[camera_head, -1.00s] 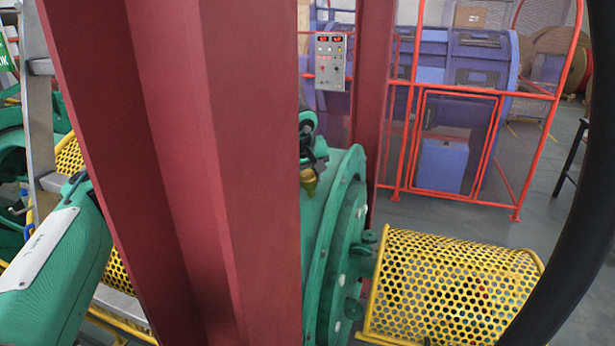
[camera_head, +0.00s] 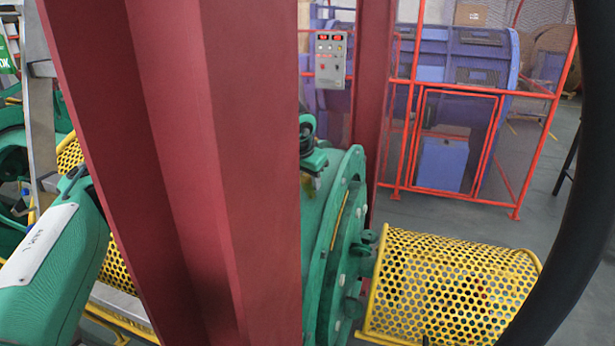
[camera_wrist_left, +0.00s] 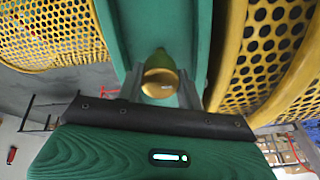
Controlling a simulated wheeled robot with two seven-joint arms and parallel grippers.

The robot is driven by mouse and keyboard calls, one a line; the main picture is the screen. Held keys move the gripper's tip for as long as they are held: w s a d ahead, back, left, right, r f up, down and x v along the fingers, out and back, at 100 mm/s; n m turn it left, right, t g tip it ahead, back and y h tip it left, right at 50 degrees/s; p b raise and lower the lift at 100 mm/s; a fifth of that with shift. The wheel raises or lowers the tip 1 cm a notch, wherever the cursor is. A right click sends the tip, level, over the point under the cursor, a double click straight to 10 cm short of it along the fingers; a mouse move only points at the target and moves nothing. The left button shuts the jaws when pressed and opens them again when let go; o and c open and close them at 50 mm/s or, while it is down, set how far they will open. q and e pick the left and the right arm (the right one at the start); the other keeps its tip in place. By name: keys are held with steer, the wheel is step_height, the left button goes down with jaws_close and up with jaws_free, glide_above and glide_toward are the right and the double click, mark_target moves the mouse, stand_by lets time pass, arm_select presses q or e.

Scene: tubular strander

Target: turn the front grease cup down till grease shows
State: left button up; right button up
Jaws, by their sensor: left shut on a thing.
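A brass grease cup (camera_wrist_left: 160,62) shows in the left wrist view, against a green machine part with yellow perforated guards on both sides. My left gripper (camera_wrist_left: 160,88) has its two grey fingers on either side of the cup and is shut on it. I see no grease around the cup. My right gripper is not in view.
The maroon column (camera_head: 210,180) stands close in front. Right of it are the green machine housing (camera_head: 338,230) and a yellow perforated guard (camera_head: 450,285). Behind stand a control box (camera_head: 330,60) and a red-framed fence (camera_head: 455,140). Grey floor lies clear between.

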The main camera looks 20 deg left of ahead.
arm_select(q)
steer(key=shift+m, duration=0.6)
steer(key=o, duration=1)
